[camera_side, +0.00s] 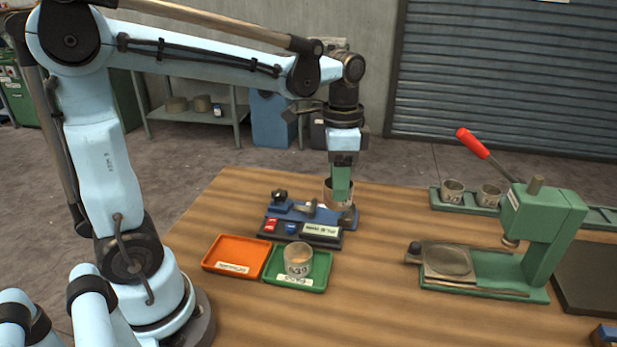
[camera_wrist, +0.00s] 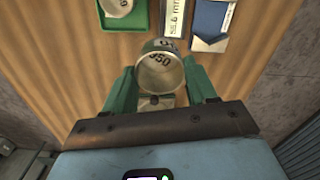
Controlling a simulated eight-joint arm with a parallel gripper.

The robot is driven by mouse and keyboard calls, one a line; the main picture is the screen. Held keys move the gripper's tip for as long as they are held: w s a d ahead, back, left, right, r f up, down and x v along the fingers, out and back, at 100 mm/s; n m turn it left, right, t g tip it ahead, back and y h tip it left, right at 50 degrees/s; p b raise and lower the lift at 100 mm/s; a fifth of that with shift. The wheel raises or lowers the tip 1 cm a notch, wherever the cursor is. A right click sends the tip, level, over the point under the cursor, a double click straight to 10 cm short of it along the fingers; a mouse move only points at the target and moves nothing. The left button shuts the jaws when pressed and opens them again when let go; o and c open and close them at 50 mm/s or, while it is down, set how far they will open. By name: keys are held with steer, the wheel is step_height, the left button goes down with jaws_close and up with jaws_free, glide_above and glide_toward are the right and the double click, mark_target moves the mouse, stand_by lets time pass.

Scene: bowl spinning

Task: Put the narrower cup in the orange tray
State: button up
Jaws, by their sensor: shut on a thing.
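My gripper (camera_side: 340,198) points down with its green fingers shut on a pale metal cup (camera_side: 329,194) at the blue measuring fixture (camera_side: 290,212). The orange tray (camera_side: 237,253), left of the green tray, is empty. Which cup is narrower is not clear.
A control box (camera_side: 319,231) with a small display, a red and a blue button fronts the fixture. A green press (camera_side: 535,235) with a red-handled lever stands at right. Two more cups (camera_side: 453,192) sit on a green rack behind it. The table's front middle is clear.

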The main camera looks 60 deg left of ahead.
steer(key=s+a+f+n, duration=0.2)
steer(key=s+a+n, duration=0.15)
steer(key=s, duration=0.55)
steer(key=s+a+f+n, duration=0.2)
steer(key=s+a, duration=0.3)
steer(key=s, duration=0.4)
steer(key=shift+s+f, duration=0.15)
steer(key=shift+f, duration=1.65)
steer(key=shift+s+f, duration=0.15)
steer(key=shift+f, duration=1.6)
steer(key=shift+f, duration=0.25)
steer(key=o, duration=1.1)
steer(key=shift+r, duration=4)
